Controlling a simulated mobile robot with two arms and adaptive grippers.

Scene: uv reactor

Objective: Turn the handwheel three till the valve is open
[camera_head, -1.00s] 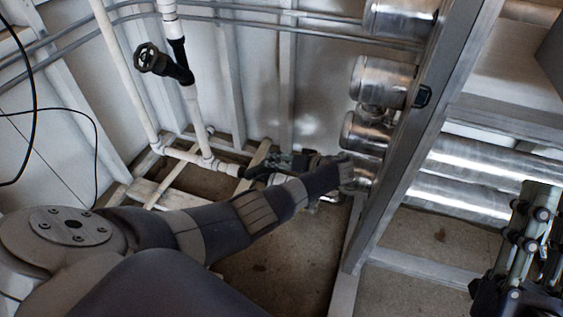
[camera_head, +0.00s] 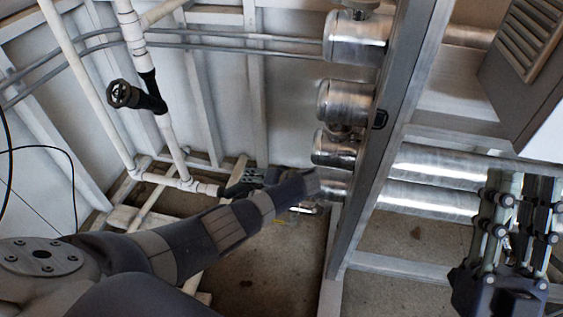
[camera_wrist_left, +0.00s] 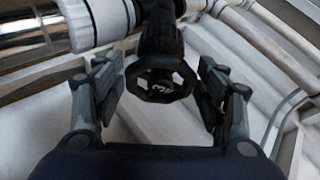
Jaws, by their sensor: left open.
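In the left wrist view a black handwheel (camera_wrist_left: 160,80) with an angular rim and a marked hub sits on a black valve body. My left gripper (camera_wrist_left: 158,72) is open, with one finger on each side of the wheel and a gap visible on both sides. In the head view my left forearm hides most of this gripper and the low valve (camera_head: 240,188) beside it. Another black handwheel (camera_head: 121,94) is on the upright white pipe at upper left, away from both grippers. My right gripper (camera_head: 518,225) is open and empty at the right edge.
White pipes (camera_head: 172,145) run down the wall to a low frame. Steel cylinders (camera_head: 355,40) stack beside a grey upright beam (camera_head: 375,150), which stands between my two arms. A grey cabinet (camera_head: 535,80) is at upper right. Bare floor (camera_head: 255,270) shows below my left forearm.

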